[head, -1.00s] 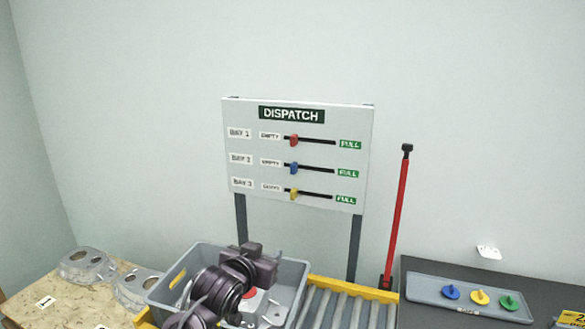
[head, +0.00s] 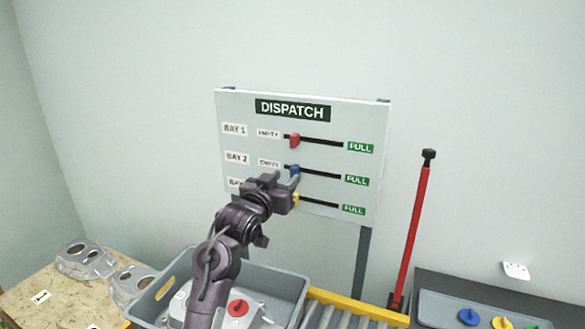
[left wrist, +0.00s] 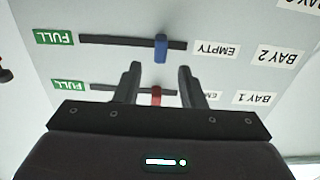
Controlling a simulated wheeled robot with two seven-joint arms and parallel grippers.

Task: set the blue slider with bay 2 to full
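The blue slider (head: 294,170) is on the bay 2 track of the dispatch board (head: 228,106), near the EMPTY end. In the left wrist view the picture is upside down, and the blue slider (left wrist: 161,48) sits by the EMPTY label, away from the green FULL label (left wrist: 54,37). My left gripper (head: 287,178) is at the board just below the blue slider. In the left wrist view its two fingers (left wrist: 157,80) are spread apart with nothing held between them; the blue slider lies beyond their tips. My right gripper is not in view.
A red slider (head: 295,140) is on the bay 1 track above, and a yellow slider (head: 296,198) on the bay 3 track below, partly hidden by my gripper. A grey crate (head: 285,276) stands below the board. A red pole (head: 411,235) stands to the right.

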